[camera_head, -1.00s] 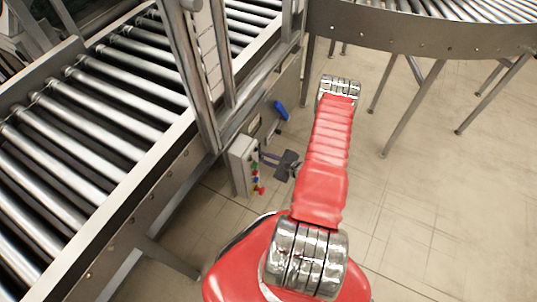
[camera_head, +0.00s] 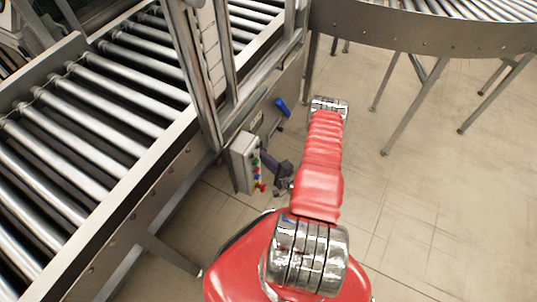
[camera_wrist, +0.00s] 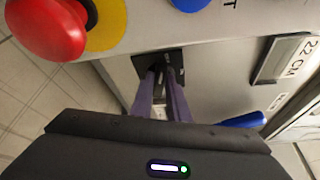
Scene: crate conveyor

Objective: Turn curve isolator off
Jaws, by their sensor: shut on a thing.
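The isolator's black square plate (camera_wrist: 178,58) is on the grey side panel in the wrist view. My gripper (camera_wrist: 160,74), with purple fingers, reaches to this plate and is shut on the isolator's switch handle. The fingertips cover most of the handle, so its exact angle is hard to tell. In the head view my gripper (camera_head: 266,158) is low beside the conveyor, just right of the grey control box (camera_head: 241,163). The isolator is hidden there.
A red mushroom button (camera_wrist: 45,28) on a yellow ring and a blue button (camera_wrist: 190,3) sit close above the fingers. A blue handle (camera_head: 281,107) sticks out farther along the panel. A curved conveyor (camera_head: 420,38) stands at the back right. Open floor (camera_head: 430,190) lies right.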

